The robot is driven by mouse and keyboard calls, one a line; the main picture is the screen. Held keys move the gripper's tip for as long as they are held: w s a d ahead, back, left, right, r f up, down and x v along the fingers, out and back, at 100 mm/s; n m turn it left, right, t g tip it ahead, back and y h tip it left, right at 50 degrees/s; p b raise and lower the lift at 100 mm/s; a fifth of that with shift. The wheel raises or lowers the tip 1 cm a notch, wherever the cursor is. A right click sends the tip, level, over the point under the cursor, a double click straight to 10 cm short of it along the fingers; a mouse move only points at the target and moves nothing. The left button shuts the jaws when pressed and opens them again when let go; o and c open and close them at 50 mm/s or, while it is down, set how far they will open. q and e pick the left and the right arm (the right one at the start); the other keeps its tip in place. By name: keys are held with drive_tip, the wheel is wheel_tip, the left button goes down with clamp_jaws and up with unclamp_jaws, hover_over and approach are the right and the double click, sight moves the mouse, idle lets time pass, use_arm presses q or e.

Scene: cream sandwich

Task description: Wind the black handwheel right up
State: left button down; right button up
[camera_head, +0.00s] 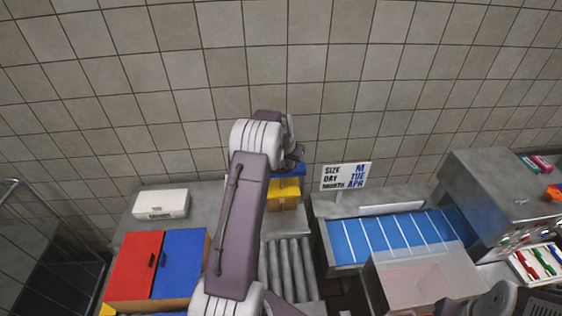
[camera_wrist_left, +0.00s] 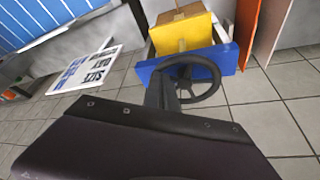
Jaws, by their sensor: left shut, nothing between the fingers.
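The black handwheel (camera_wrist_left: 190,83) shows in the left wrist view, mounted in front of a blue frame (camera_wrist_left: 229,57) with a yellow block (camera_wrist_left: 183,33) behind it. My left gripper (camera_wrist_left: 162,92) is shut and empty; its dark fingers overlap the left part of the wheel's rim in that view. I cannot tell whether they touch it. In the head view my left gripper (camera_head: 295,152) is at the far end of the raised arm, above the blue and yellow press (camera_head: 284,188). The handwheel cannot be made out there.
A sign (camera_head: 346,176) stands right of the press. A blue conveyor (camera_head: 350,243) and a grey machine (camera_head: 500,200) are farther right. Red (camera_head: 136,262) and blue (camera_head: 180,262) panels and a white box (camera_head: 161,204) are left. A tiled wall is behind.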

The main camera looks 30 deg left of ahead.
use_arm(q)
drive_tip(key=shift+w+r+p, duration=0.15)
drive_tip(key=shift+w+p, duration=0.25)
drive_tip(key=shift+p, duration=0.05)
drive_tip(key=shift+w+d, duration=0.1)
drive_tip(key=shift+w, duration=0.55)
drive_tip(key=shift+p, duration=0.3)
drive_tip(key=shift+r+p, duration=0.85)
drive_tip(key=shift+r, duration=0.35)
drive_tip(key=shift+f, duration=0.1)
